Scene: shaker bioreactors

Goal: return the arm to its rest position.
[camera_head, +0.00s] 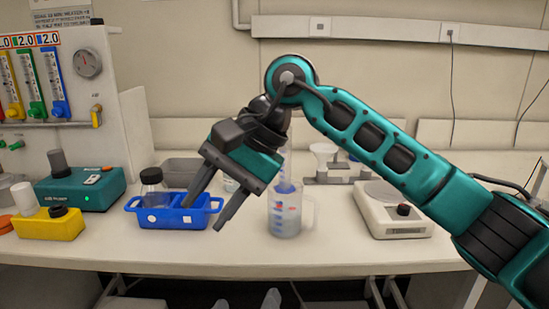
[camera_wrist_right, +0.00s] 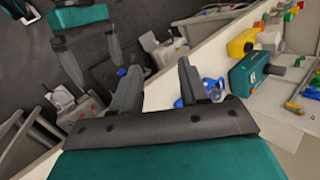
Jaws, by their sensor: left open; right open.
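My right arm (camera_head: 375,140) reaches in from the right in the head view and bends down over the bench. Its gripper (camera_head: 204,215) is open and empty, its fingertips in front of the right end of a blue tray (camera_head: 170,218). Both fingers of this gripper (camera_wrist_right: 158,80) also show apart in the right wrist view, with nothing between them. My left gripper (camera_head: 245,301) shows only as two separated fingertips at the bottom edge of the head view, below the bench front. It also shows in the right wrist view (camera_wrist_right: 97,65), open and empty.
A clear beaker (camera_head: 288,218) stands right of the right gripper. A dark-capped bottle (camera_head: 153,190) stands in the tray. A scale (camera_head: 392,210) is under the right arm. A teal device (camera_head: 80,188) and a yellow block (camera_head: 47,225) stand left. The front bench strip (camera_head: 340,258) is clear.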

